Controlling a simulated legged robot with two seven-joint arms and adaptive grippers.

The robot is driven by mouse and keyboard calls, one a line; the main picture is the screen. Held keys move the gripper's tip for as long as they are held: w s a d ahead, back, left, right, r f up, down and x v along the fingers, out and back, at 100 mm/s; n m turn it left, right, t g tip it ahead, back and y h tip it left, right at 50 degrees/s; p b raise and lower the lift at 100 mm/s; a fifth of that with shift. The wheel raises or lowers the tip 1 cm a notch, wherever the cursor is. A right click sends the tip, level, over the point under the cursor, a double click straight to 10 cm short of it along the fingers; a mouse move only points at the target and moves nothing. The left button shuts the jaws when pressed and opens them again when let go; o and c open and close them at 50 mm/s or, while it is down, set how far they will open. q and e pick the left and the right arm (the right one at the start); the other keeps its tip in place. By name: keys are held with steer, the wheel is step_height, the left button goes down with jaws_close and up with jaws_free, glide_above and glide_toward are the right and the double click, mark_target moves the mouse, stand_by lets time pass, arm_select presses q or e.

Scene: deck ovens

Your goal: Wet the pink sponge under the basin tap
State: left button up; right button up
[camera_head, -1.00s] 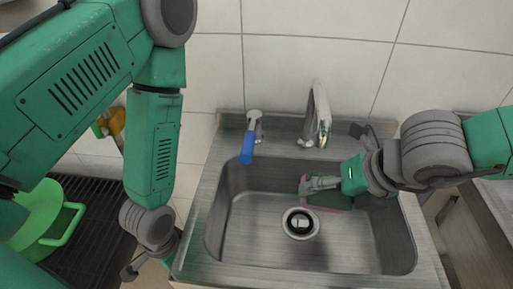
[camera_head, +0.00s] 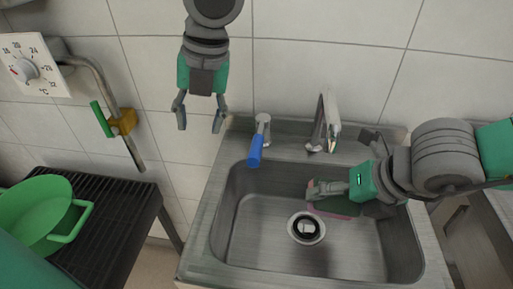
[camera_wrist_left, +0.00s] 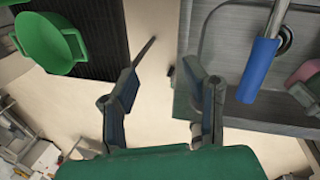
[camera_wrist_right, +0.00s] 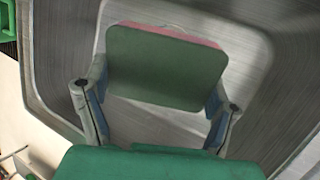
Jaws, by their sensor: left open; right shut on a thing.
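The pink sponge (camera_head: 334,206) has a green face and is inside the steel basin (camera_head: 262,245), at its right side. My right gripper (camera_head: 318,190) is shut on it; in the right wrist view the sponge's green face (camera_wrist_right: 165,68) fills the space between the fingers (camera_wrist_right: 158,100), with a pink edge behind. The tap spout (camera_head: 325,120) stands at the basin's back edge, behind the sponge. The tap lever with a blue handle (camera_head: 255,151) is left of the spout. My left gripper (camera_head: 201,118) is open and empty, pointing down, left of the lever. No water stream shows.
A green pot (camera_head: 40,208) sits on a dark slatted rack (camera_head: 115,215) at the left. A yellow valve with a green handle (camera_head: 122,122) is on a wall pipe. A drain (camera_head: 306,228) is in the basin floor. A white dial (camera_head: 30,65) is on the left.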

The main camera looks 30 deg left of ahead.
mark_target(253, 148)
arm_select(q)
steer(key=d+r+m+t+h, duration=0.2)
steer(key=d+r+h, duration=0.2)
steer(key=d+r, duration=0.3)
steer(key=d+f, duration=0.1)
steer(key=f, duration=0.3)
steer(key=w+d+f, duration=0.1)
steer(key=f, duration=0.6)
steer(key=shift+w+d+f, duration=0.35)
steer(key=shift+d+f, duration=0.05)
